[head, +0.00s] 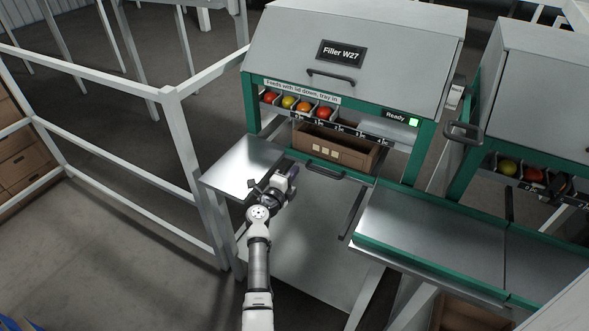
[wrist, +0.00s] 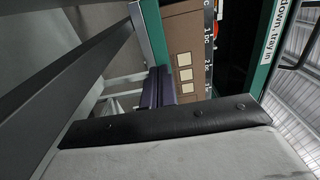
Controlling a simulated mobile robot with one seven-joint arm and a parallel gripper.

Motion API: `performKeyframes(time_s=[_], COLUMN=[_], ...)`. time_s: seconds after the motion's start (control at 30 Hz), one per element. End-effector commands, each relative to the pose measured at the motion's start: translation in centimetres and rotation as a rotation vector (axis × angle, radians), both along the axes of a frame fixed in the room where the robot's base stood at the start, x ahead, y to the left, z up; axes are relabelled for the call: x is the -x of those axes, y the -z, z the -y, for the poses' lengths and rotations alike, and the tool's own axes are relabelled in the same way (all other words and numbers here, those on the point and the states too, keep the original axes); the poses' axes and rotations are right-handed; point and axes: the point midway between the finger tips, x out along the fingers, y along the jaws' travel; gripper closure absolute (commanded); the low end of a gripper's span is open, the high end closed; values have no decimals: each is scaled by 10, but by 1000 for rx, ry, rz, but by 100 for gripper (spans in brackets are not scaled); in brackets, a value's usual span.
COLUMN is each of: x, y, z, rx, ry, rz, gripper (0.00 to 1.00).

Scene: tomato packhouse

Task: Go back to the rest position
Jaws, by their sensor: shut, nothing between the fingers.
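My gripper (head: 291,173) is at the end of my arm, in front of the filler marked "Filler W27" (head: 290,48), close to the right end of its left steel shelf. Its dark purple fingers (wrist: 157,88) are together and hold nothing. In the head view a brown tray (head: 362,163) with pale square labels sits inside the filler's opening, behind my gripper. The tray's labelled front also shows in the wrist view (wrist: 184,36), beyond the fingers and apart from them as far as I can tell.
The filler's grey lid is down and a green light (head: 413,122) beside "Ready" is lit. A steel shelf (head: 240,165) lies left of my gripper, a green-edged steel table (head: 430,225) to the right. A grey railing (head: 185,140) stands at left; open floor lies before it.

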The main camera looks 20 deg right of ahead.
Motion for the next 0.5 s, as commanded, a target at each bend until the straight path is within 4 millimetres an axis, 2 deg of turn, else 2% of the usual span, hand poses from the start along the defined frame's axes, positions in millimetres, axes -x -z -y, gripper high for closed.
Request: performKeyframes(time_s=[0.03,0.2,0.4,0.5], x=[9,32,50,54], y=[2,3,2,2], z=[-14,-44,-67,-72], rx=[2,2,1,0], ry=[-8,-7,-5,-4], rz=[-4,-3,-2,-4], gripper=[100,100,100,100])
